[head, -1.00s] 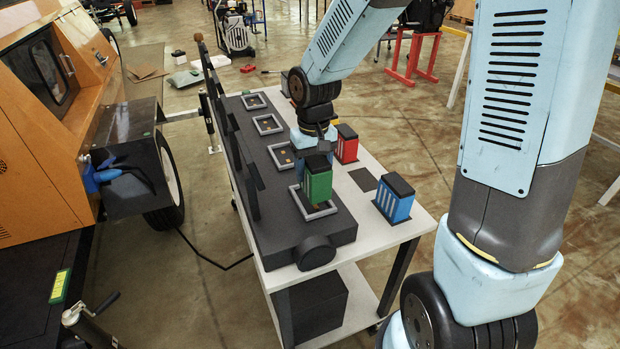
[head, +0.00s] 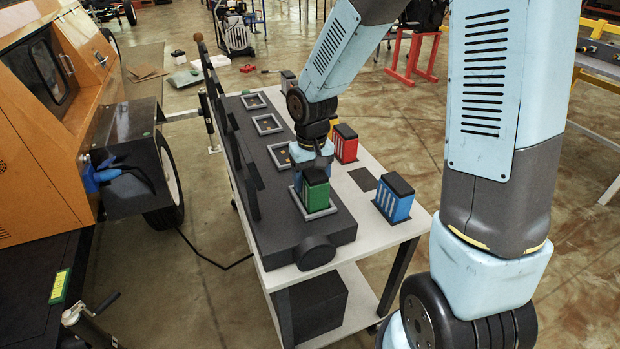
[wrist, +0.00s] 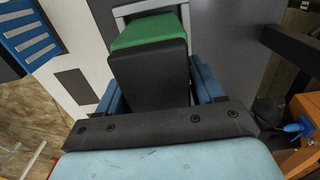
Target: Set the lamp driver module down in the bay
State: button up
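The lamp driver module, which I take to be the green block with a black cap (head: 315,190), stands upright within the grey-framed bay (head: 322,214) nearest the front of the dark console. Its lower end is inside the frame; I cannot tell whether it rests on the bay floor. My gripper (wrist: 157,82) has its blue fingers on either side of the module and is shut on it. In the wrist view the black cap (wrist: 150,76) lies between the fingers, with the green body beyond and part of the grey frame (wrist: 125,12) at the top.
A red module (head: 344,145) and a blue module (head: 394,199) stand on the white table (head: 365,223) right of the console (head: 285,232). Other framed bays (head: 267,124) farther back look empty. A dark upright panel (head: 245,170) runs along the console's left side.

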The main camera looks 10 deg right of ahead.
jog(key=o, duration=0.3)
notch_tip(320, 180, up, 12)
jog(key=shift+r, duration=0.15)
jog(key=shift+s+d+r+m+t, duration=0.55)
jog(key=shift+s+d+r+t, duration=0.4)
jog(key=shift+s+d+r, duration=1.5)
jog(key=shift+s+d+r+m+t, duration=0.5)
jog(key=shift+s+d+r+t, duration=0.4)
jog(key=shift+s+d+r, duration=1.6)
jog(key=shift+s+d+r+m+t, duration=0.55)
jog(key=shift+s+d+r+t, duration=0.7)
jog(key=shift+s+d, duration=2.05)
jog(key=shift+s+a+r+g, duration=0.3)
jog(key=shift+s+a, duration=0.05)
